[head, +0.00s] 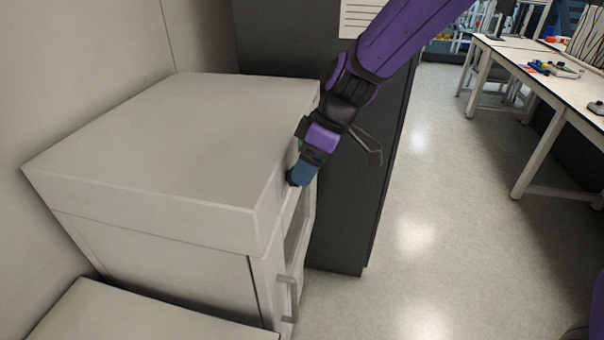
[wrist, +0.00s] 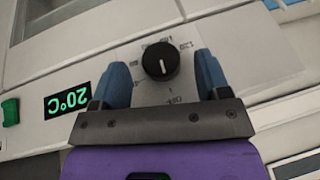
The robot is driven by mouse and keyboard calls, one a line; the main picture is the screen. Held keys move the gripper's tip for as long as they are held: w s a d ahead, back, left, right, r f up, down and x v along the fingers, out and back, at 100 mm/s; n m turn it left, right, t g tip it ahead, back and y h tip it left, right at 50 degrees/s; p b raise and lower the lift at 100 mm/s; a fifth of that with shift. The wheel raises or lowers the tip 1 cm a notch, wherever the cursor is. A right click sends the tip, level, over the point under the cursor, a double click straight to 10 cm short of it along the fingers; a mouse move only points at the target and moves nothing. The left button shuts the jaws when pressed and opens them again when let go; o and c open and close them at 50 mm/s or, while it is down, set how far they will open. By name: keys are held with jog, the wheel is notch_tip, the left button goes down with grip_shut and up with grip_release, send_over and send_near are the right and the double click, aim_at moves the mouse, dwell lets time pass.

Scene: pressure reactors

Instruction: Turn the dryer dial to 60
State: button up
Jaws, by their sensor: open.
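The dryer (head: 160,150) is a white box at the left of the head view, with its front facing right. In the wrist view its round black dial (wrist: 160,61) has a short white mark, on a pale panel with printed numbers and an OFF mark. The image is upside down there, and the exact setting is hard to read. A green display (wrist: 67,102) reads 20°C, inverted. My gripper (wrist: 160,66) is open, its blue fingers either side of the dial with gaps visible. In the head view my gripper (head: 299,176) is at the dryer's upper front edge, and the dial is hidden.
A green switch (wrist: 10,111) sits beyond the display. The dryer's door handle (head: 289,298) is below my gripper. A dark grey cabinet (head: 350,190) stands close behind the arm. The floor (head: 430,230) to the right is clear, with white workbenches (head: 545,75) farther off.

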jog(key=shift+x, duration=1.2)
jog(key=shift+c, duration=0.4)
jog(key=c, duration=0.8)
jog(key=shift+c, duration=0.2)
jog(key=shift+g, duration=0.3)
jog(key=m+g+y, duration=0.3)
jog(key=g, duration=0.3)
jog(key=m+g+y, duration=0.2)
jog(key=g+y, duration=0.2)
jog(key=g, duration=0.1)
jog(key=f+m+g+y, duration=0.1)
jog(key=m+g+y, duration=0.2)
jog(key=g, duration=0.3)
jog(key=shift+w+d+m+g+y, duration=0.1)
jog(key=shift+w+m+g+y, duration=0.15)
jog(key=shift+y, duration=0.45)
jog(key=shift+m+y, duration=0.25)
jog(key=shift+y, duration=0.05)
